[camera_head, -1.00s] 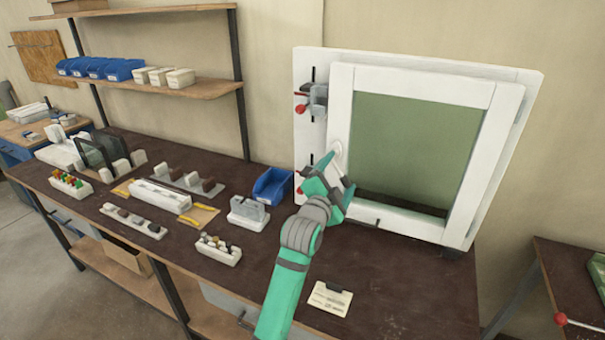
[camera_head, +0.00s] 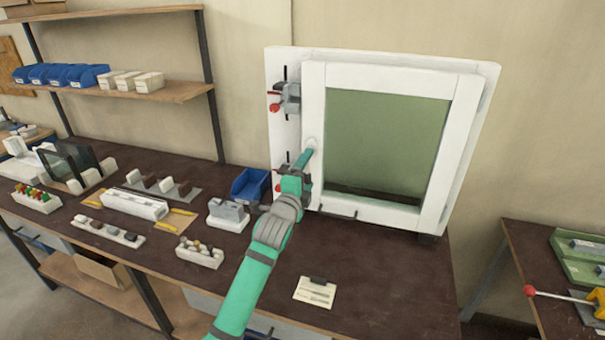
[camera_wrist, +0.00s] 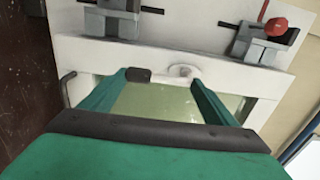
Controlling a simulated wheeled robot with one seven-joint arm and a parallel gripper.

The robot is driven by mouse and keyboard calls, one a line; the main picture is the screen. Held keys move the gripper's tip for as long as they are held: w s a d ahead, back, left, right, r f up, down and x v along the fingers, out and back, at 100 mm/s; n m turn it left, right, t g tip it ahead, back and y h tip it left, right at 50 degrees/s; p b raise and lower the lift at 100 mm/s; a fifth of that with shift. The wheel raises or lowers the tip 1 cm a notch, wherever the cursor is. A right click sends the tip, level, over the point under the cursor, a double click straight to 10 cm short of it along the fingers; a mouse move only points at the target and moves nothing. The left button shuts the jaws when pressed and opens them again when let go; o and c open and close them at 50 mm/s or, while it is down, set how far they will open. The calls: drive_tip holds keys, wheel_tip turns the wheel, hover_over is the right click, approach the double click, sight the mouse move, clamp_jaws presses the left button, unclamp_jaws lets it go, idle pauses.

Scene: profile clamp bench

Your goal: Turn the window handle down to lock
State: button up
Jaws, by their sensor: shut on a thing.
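The window (camera_head: 386,143) is a white frame with a green pane, mounted upright on a white board at the back of the bench. The window handle (camera_head: 311,143) shows as a small white round base on the left side of the frame. Its base also shows in the wrist view (camera_wrist: 185,70). My gripper (camera_head: 303,160) is at the handle, just below the round base, and is shut on it. The lever is mostly hidden by the fingers, so its angle is unclear. In the wrist view my green fingers (camera_wrist: 165,85) reach towards the frame on both sides of the handle base.
A grey clamp with a red knob (camera_head: 287,98) sits above left of the handle; another red knob (camera_head: 279,168) is close to my gripper's left. A blue bin (camera_head: 250,185) and small parts trays crowd the bench left. A paper card (camera_head: 315,291) lies in front.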

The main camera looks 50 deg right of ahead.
drive_tip(key=shift+w+f, duration=0.1)
drive_tip(key=shift+f, duration=0.6)
drive_tip(key=o, duration=1.3)
drive_tip(key=shift+d, duration=0.1)
drive_tip(key=shift+o, duration=0.2)
drive_tip(key=shift+r, duration=0.15)
drive_tip(key=shift+r, duration=0.25)
drive_tip(key=v, duration=1.1)
drive_tip(key=shift+r, duration=0.1)
